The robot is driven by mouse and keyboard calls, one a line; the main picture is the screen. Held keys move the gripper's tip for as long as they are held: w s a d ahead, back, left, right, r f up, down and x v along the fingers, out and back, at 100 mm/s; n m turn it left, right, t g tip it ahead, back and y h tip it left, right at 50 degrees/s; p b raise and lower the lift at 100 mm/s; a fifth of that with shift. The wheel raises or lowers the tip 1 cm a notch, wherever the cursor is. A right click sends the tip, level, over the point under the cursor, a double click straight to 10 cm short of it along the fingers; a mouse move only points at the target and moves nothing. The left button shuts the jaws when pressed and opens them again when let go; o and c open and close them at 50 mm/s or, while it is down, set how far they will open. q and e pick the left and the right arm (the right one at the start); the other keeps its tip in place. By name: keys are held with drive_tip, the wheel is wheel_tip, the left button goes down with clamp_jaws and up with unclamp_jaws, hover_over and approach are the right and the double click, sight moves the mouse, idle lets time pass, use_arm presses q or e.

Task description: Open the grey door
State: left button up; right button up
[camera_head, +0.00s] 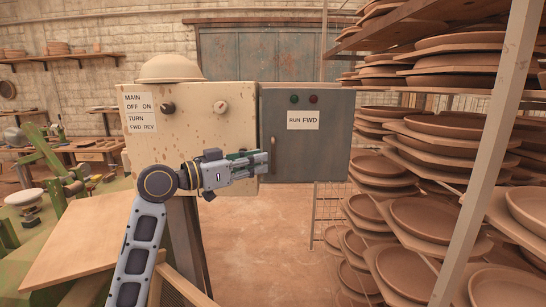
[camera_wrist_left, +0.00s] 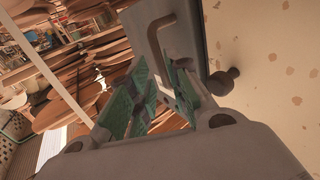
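The grey door (camera_head: 330,150) is a flat panel to the right of the cream control box (camera_head: 195,110). It carries a green and a red lamp, a RUN FWD label and a bent bar handle (camera_head: 273,150) near its left edge. I cannot tell whether the door stands ajar. My left gripper (camera_head: 265,161) is level with the lower part of the handle. In the left wrist view its green-padded fingers (camera_wrist_left: 155,90) are apart, and the handle (camera_wrist_left: 157,40) is just beyond their tips. Whether they touch it is unclear. My right gripper is not in view.
The cream box has two dark-and-light knobs, and a knob (camera_wrist_left: 222,80) shows close beside the fingers in the wrist view. A rack of clay plates (camera_head: 440,130) stands close on the right. A wooden board (camera_head: 80,240) lies at left. Floor below the door is clear.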

sight(273, 172)
use_arm(q)
drive_tip(key=p+x, duration=0.1)
drive_tip(key=x, duration=0.4)
drive_tip(key=shift+d, duration=0.1)
drive_tip(key=shift+w+d, duration=0.15)
clamp_jaws()
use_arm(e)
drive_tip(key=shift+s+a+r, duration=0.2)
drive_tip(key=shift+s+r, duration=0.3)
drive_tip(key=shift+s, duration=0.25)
